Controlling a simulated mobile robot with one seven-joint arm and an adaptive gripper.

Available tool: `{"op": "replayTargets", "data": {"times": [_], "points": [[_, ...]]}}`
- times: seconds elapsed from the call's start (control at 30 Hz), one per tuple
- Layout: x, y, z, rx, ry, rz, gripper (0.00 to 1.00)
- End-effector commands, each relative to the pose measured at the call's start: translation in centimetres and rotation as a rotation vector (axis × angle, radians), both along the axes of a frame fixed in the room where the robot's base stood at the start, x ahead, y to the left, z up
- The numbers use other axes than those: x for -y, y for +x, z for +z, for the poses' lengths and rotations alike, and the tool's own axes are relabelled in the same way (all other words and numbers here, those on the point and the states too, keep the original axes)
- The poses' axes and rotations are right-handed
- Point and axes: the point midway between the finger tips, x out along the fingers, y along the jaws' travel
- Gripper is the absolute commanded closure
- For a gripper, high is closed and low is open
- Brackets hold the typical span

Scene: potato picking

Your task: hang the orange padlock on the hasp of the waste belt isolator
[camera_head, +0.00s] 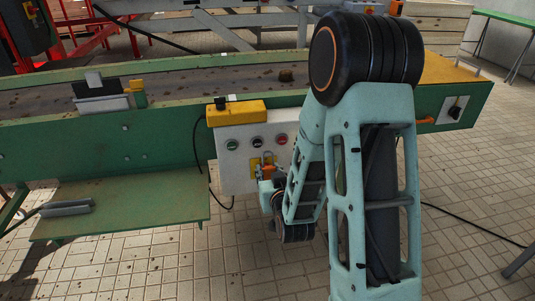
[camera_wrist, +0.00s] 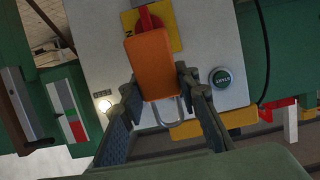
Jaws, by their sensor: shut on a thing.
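The orange padlock (camera_wrist: 150,62) is held between the two fingers of my gripper (camera_wrist: 158,84) in the wrist view. Its grey shackle (camera_wrist: 181,112) points toward the bottom of that picture. A yellow isolator plate (camera_wrist: 174,30) with a red handle (camera_wrist: 150,18) is just beyond the padlock body, which covers part of it. I cannot tell whether padlock and isolator touch, and no hasp is clearly visible. In the head view my gripper (camera_head: 266,182) is at the lower front of the grey control box (camera_head: 236,180), by the yellow plate (camera_head: 254,166).
The box carries green (camera_head: 232,144), black (camera_head: 257,142) and red (camera_head: 281,140) buttons under a yellow top (camera_head: 236,113). The green conveyor frame (camera_head: 90,150) runs behind it. A green shelf (camera_head: 130,205) is left. A black-knobbed switch panel (camera_head: 447,114) is at right.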

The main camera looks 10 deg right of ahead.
Motion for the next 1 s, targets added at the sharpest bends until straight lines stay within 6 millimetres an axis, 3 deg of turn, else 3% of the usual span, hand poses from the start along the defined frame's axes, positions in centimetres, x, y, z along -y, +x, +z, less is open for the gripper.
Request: {"op": "replayTargets", "data": {"times": [0.03,0.2,0.43,0.63,1.0], "points": [[-0.1,-0.4,-3.2,-0.014,0.000,0.002,0.97],[0.0,-1.8,-9.3,-0.048,-0.001,0.000,0.97],[0.2,-3.4,-15.5,-0.091,-0.001,-0.002,0.97],[0.3,-4.1,-17.7,-0.112,-0.001,-0.002,0.97],[0.4,-3.0,-17.9,-0.115,-0.001,-0.004,0.97]]}}
